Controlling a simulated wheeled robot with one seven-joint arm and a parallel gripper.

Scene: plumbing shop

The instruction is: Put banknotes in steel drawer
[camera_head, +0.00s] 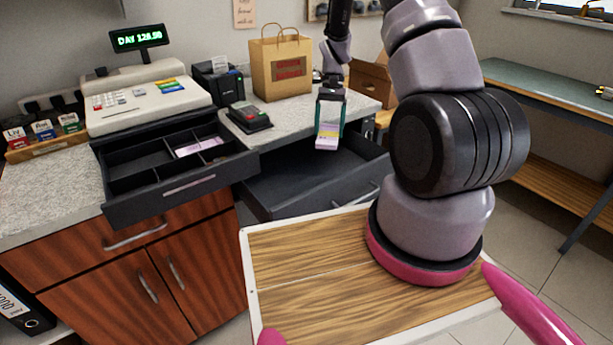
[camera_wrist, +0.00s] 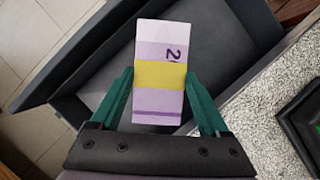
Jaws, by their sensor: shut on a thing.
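My gripper (camera_head: 330,118) is shut on a bundle of banknotes (camera_head: 327,138), pale purple with a yellow band. In the wrist view the bundle (camera_wrist: 160,75) sits between the two green fingers, its printed face toward the camera. The gripper holds it above an open dark grey drawer (camera_head: 318,205) under the counter, which I take to be the steel drawer. The drawer's inside (camera_wrist: 95,80) shows below the bundle in the wrist view, and the part I see looks empty. The bundle looks apart from the drawer floor.
An open cash drawer (camera_head: 190,186) with compartments and a pale purple note inside is at left under the register (camera_head: 145,97). A card terminal (camera_head: 249,116) and a paper bag (camera_head: 281,66) stand on the counter. My arm hides part of the right side.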

